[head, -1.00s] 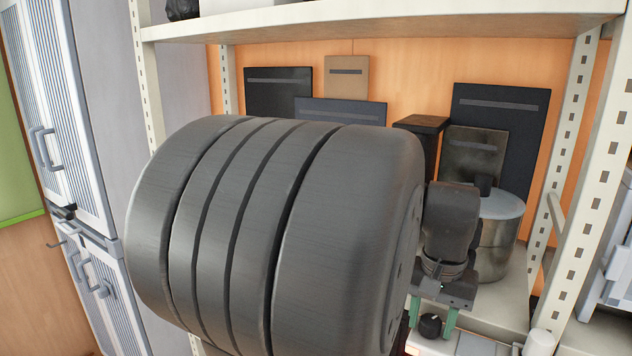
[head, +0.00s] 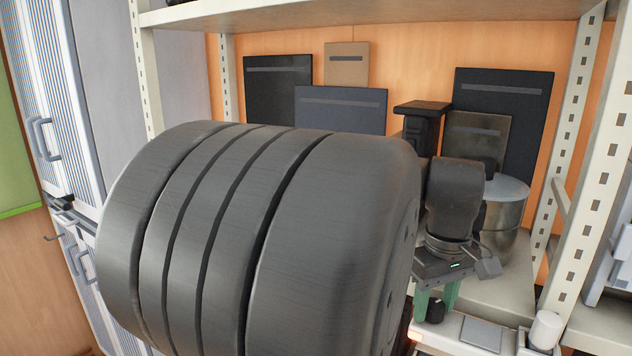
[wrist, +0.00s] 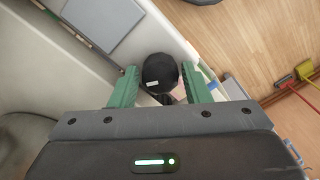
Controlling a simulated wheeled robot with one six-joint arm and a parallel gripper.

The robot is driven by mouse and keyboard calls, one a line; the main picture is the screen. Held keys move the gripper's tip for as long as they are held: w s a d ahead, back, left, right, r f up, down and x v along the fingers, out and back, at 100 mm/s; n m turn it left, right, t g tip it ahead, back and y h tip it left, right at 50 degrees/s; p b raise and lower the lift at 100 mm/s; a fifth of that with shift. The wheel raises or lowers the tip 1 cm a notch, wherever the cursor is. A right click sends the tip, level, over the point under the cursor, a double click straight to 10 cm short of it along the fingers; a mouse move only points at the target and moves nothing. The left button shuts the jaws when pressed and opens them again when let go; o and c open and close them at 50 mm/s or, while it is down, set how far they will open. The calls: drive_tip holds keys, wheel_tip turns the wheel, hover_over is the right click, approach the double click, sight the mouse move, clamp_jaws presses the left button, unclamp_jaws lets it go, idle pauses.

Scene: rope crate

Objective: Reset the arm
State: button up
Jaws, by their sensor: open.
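My gripper (head: 436,302) is at the right of the head view, pointing down in front of the shelf. Its two green fingers are apart. In the wrist view my gripper (wrist: 160,88) shows the same open fingers. A small black round-topped object (wrist: 160,72) appears between or just beyond the fingertips. It also shows in the head view (head: 435,311). I cannot tell whether a finger touches it. My large dark arm link hides much of the shelf's lower left.
A metal pot (head: 505,215) stands on the shelf right behind my gripper. Dark panels (head: 505,115) lean against the orange back wall. A pale shelf upright (head: 585,200) stands to the right. A white cylinder (head: 545,330) is at lower right. Grey cabinets (head: 60,130) stand at left.

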drive_tip(key=shift+f+n+b, duration=0.1)
drive_tip(key=shift+n+b, duration=0.45)
drive_tip(key=shift+n, duration=0.65)
wheel_tip(320, 180, up, 6)
drive_tip(key=shift+f, duration=0.1)
